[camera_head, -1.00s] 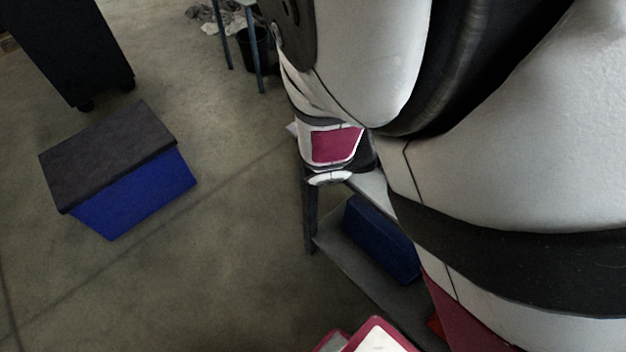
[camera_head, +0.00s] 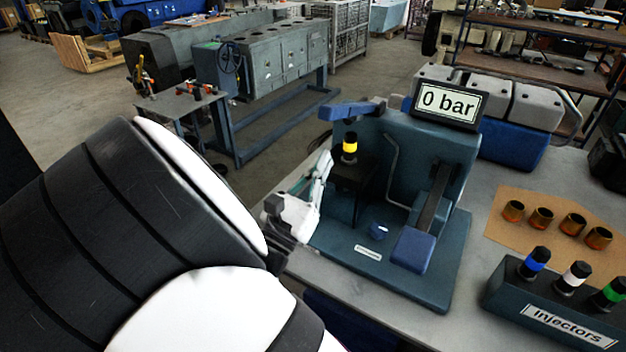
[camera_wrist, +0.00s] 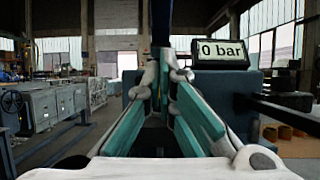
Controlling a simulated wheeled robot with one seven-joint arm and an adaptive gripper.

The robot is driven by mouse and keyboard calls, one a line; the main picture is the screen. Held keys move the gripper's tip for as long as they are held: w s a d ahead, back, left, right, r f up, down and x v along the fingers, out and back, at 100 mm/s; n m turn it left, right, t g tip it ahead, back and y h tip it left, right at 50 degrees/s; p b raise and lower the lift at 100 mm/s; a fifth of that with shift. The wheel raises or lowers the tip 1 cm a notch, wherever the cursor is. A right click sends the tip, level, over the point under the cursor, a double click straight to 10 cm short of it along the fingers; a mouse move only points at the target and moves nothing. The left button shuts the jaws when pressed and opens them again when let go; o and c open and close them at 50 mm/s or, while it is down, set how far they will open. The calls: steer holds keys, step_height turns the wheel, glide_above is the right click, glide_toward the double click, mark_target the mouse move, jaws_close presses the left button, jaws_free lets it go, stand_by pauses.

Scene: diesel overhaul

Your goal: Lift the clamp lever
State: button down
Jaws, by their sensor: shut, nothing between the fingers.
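The blue clamp lever (camera_head: 350,109) runs level across the top of the green test stand (camera_head: 390,215) in the head view. An injector with a yellow band (camera_head: 349,148) stands below it. My gripper (camera_head: 326,160) is at the left of the stand, lower than the lever and beside the injector. In the wrist view its teal-padded fingers (camera_wrist: 162,66) come together at the tips with nothing between them. A dark blue upright shape (camera_wrist: 161,22), apparently the lever seen end-on, shows just beyond and above the tips. Whether they touch is unclear.
A "0 bar" display (camera_head: 449,104) sits on the stand, and a blue-ended pump handle (camera_head: 412,249) slopes down in front. The injector rack (camera_head: 560,318) and several brass cups (camera_head: 541,217) lie to the right.

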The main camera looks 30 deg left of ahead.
steer(key=p, duration=0.1)
glide_toward(352, 111)
steer(key=shift+w+a+r, duration=0.3)
steer(key=shift+w+a, duration=0.05)
steer(key=shift+w, duration=0.25)
steer(key=shift+w+a+r, duration=0.25)
steer(key=shift+w+a, duration=0.1)
steer(key=shift+w, duration=0.2)
steer(key=shift+r, duration=0.15)
